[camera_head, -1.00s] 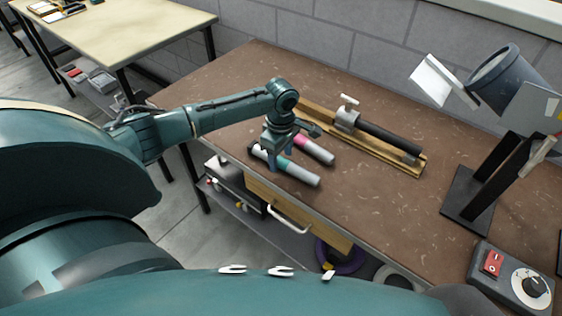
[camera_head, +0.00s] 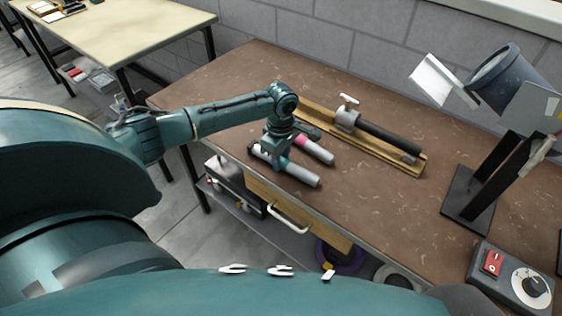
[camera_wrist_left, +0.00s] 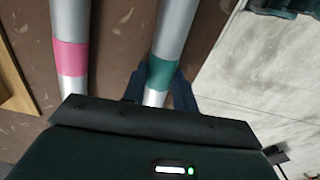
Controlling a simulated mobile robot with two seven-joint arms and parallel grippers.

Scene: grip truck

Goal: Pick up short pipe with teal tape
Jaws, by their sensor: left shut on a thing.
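My right gripper is not in view.
A wooden jig (camera_head: 375,155) with a clamp and a black tube lies behind the pipes. A lamp on a black stand (camera_head: 480,190) and a control box (camera_head: 512,277) stand at the right. The bench's middle front is clear.

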